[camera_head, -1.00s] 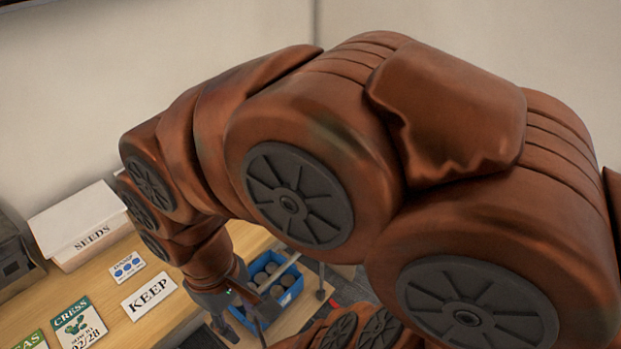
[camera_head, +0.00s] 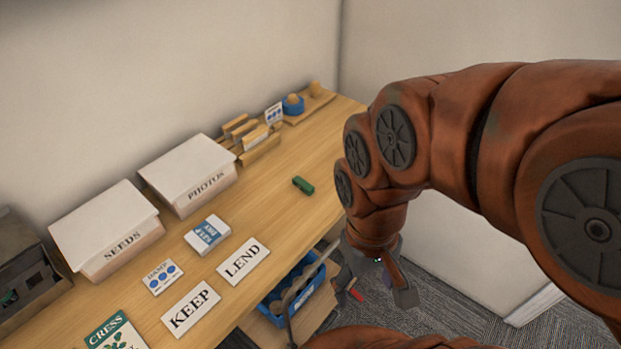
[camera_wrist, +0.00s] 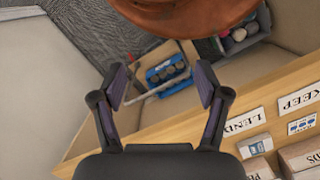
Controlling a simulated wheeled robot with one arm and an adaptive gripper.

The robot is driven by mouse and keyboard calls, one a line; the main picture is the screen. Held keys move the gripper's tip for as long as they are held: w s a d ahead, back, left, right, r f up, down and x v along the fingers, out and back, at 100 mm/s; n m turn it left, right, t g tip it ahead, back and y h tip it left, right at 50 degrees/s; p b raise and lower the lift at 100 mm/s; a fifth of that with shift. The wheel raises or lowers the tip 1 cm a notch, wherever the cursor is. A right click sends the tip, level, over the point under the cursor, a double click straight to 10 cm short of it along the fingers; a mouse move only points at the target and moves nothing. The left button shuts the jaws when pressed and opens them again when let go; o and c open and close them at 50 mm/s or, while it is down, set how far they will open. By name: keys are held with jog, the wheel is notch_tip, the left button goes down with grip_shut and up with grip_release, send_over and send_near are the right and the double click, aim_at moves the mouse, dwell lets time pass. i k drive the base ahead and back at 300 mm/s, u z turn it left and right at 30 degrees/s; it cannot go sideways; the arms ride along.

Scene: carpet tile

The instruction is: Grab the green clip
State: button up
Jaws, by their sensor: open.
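The green clip (camera_head: 303,185) lies on the wooden table toward its right part, in front of the wooden rack. I cannot make it out in the wrist view. My gripper (camera_head: 383,283) hangs past the table's front edge, to the right of and nearer than the clip, apart from it. In the wrist view my gripper (camera_wrist: 163,88) is open, with nothing between its fingers.
The table (camera_head: 330,130) also holds a PHOTOS box (camera_head: 190,168), a SEEDS box (camera_head: 106,225), KEEP (camera_head: 191,308) and LEND (camera_head: 243,261) cards, and a wooden rack (camera_head: 245,135). A blue crate (camera_head: 311,285) stands below the front edge. Bare tabletop surrounds the clip.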

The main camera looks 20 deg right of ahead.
aim_at(298, 181)
jog(key=z, duration=1.95)
jog(key=k, duration=1.1)
jog(key=u, duration=1.9)
